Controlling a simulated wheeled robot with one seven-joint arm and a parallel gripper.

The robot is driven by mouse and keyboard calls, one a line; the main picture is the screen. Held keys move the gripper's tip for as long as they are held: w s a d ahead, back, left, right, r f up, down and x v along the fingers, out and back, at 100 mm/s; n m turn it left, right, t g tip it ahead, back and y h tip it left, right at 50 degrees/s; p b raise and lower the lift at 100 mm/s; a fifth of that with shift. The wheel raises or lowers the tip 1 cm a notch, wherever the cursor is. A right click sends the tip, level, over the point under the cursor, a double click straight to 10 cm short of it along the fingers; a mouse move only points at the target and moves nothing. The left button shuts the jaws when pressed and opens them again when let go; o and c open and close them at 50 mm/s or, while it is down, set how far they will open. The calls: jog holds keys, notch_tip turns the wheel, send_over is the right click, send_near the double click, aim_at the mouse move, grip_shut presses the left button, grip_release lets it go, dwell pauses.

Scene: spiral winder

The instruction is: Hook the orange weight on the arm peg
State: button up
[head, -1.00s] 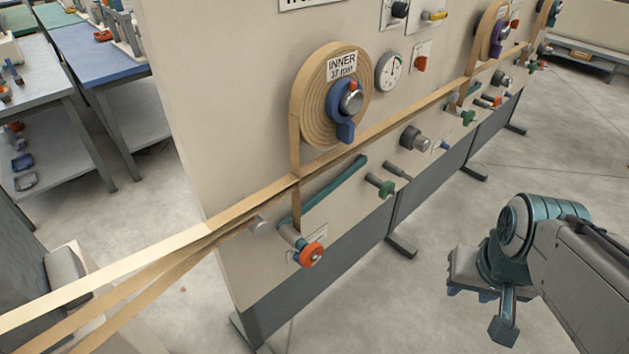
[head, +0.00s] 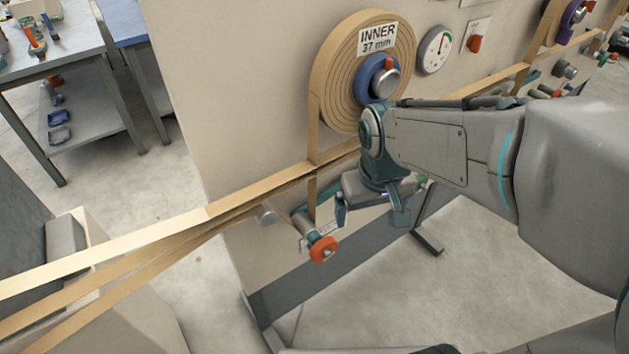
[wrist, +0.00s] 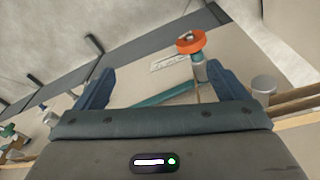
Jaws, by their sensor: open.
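An orange disc (head: 323,249) sits on the front end of a short metal peg (head: 303,222) low on the machine panel. I cannot tell whether it is a separate weight. A small metal tip shows at its centre. In the wrist view the orange disc (wrist: 190,41) is at the top, with the teal swing arm (wrist: 165,93) running from the peg. My gripper (head: 370,212) is open and empty, just right of the peg and a little higher in the head view. It also shows in the wrist view (wrist: 158,70), with the disc beyond the right fingertip. In the head view my gripper hides most of the teal arm.
A paper roll labelled INNER 37 mm (head: 340,65) with a blue hub is above my gripper. Tan paper strips (head: 130,235) run down-left past a grey roller (head: 265,213). A dial gauge (head: 435,50) is at upper right.

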aim_at(318, 240)
jog(key=w+a+f+n+g+h+b, duration=0.1)
jog(key=w+a+f+n+b, duration=0.15)
jog(key=a+f, duration=0.25)
jog(key=w+a+f+n+b, duration=0.1)
jog(key=w+a+f+n, duration=0.15)
jog(key=a+f, duration=0.25)
jog(key=shift+m, duration=0.4)
jog(key=f, duration=0.4)
jog(key=w+d+f+b, duration=0.1)
jog(key=f, duration=0.4)
jog(key=d+f, duration=0.1)
jog(key=f, duration=0.3)
jog(key=shift+w+f+b, duration=0.2)
jog(key=shift+w+b, duration=0.1)
jog(key=shift+a, duration=0.1)
jog(key=c, duration=1.5)
jog(key=shift+c, duration=0.2)
jog(key=shift+w+a, duration=0.15)
jog(key=shift+w, duration=0.15)
jog(key=shift+w+a, duration=0.2)
jog(key=shift+w, duration=0.05)
jog(key=shift+w+a, duration=0.1)
jog(key=shift+w, duration=0.05)
